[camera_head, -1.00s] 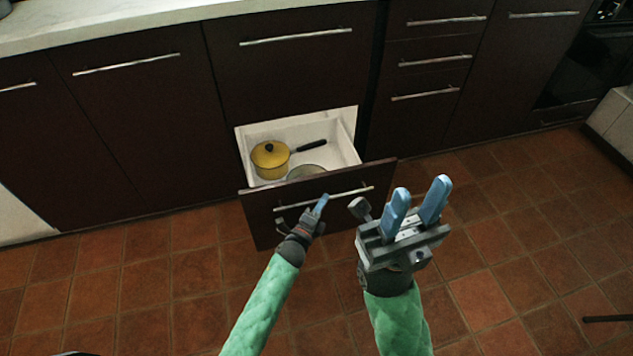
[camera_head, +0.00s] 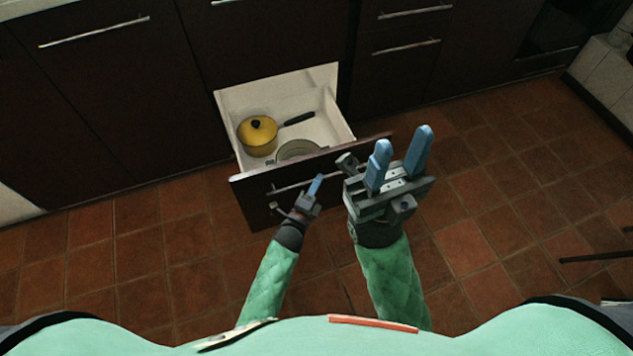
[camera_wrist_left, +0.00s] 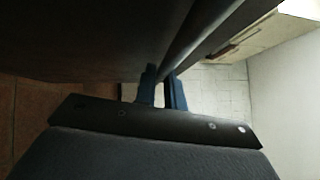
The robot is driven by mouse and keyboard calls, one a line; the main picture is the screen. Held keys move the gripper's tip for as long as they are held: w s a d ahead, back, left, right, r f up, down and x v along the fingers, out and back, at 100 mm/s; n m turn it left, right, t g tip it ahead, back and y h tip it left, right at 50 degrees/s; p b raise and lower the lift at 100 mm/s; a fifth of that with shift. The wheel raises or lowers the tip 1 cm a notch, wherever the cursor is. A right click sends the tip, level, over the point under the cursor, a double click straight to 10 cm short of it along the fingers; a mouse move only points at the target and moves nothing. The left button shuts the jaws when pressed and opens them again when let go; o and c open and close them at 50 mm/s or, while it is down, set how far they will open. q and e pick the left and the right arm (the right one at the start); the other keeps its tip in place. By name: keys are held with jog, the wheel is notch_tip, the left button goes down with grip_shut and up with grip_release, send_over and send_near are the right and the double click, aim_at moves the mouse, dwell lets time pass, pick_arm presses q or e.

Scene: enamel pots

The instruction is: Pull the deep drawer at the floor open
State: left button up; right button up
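The deep drawer (camera_head: 250,205) at the floor stands pulled out from the dark cabinet, its white inside showing. Its front carries a long metal bar handle (camera_head: 290,186), also seen in the wrist view (camera_wrist_left: 205,38). My left gripper (camera_head: 315,184) is at this handle. In the left wrist view its two blue fingers (camera_wrist_left: 163,90) are close together around the bar. My right gripper (camera_head: 399,158) is open and empty, held above the floor to the right of the drawer front.
A yellow lidded pot (camera_head: 257,137) with a dark handle and a pale round pan (camera_head: 298,150) are inside the drawer. Closed cabinet fronts (camera_head: 120,100) stand on both sides. The tiled floor (camera_head: 480,260) is clear around the drawer.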

pick_arm(q)
jog(key=o, duration=0.4)
jog(key=shift+p+v, duration=0.4)
jog(key=shift+v, duration=3.5)
